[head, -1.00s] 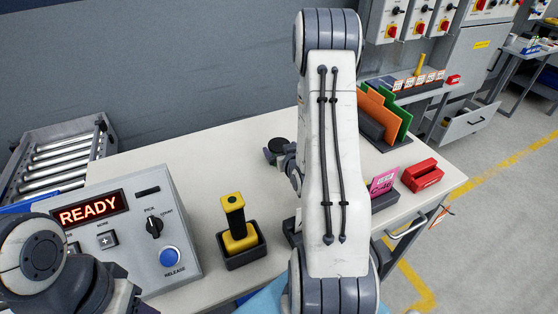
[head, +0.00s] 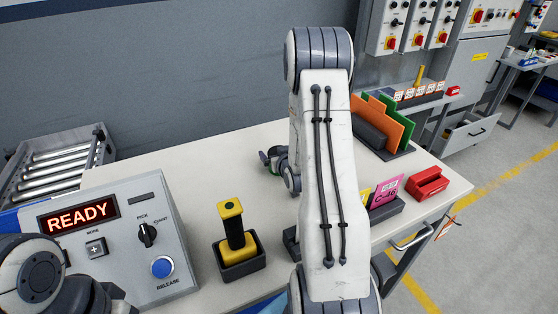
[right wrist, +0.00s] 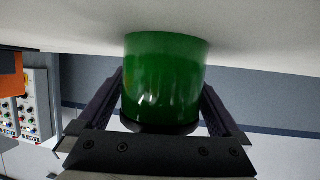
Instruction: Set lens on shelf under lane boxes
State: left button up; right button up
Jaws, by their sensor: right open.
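The lens is a glossy green cylinder (right wrist: 165,80) on the pale bench surface, filling the middle of the right wrist view. In the head view only a small green patch of it (head: 277,153) shows by my gripper. My right gripper (head: 271,162) is down at the bench, partly hidden by my own arm. Its two fingers stand open on either side of the lens in the right wrist view (right wrist: 162,108). The lane boxes (head: 418,93) are a row with labels on a rack at the back right. My left gripper is out of view.
Orange and green dividers (head: 385,122), a pink card (head: 385,190) and a red block (head: 429,182) sit right. The bench's back middle is clear.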

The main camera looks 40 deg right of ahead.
jog(key=c, duration=1.3)
jog(key=shift+o, duration=0.2)
jog(key=shift+r, duration=0.1)
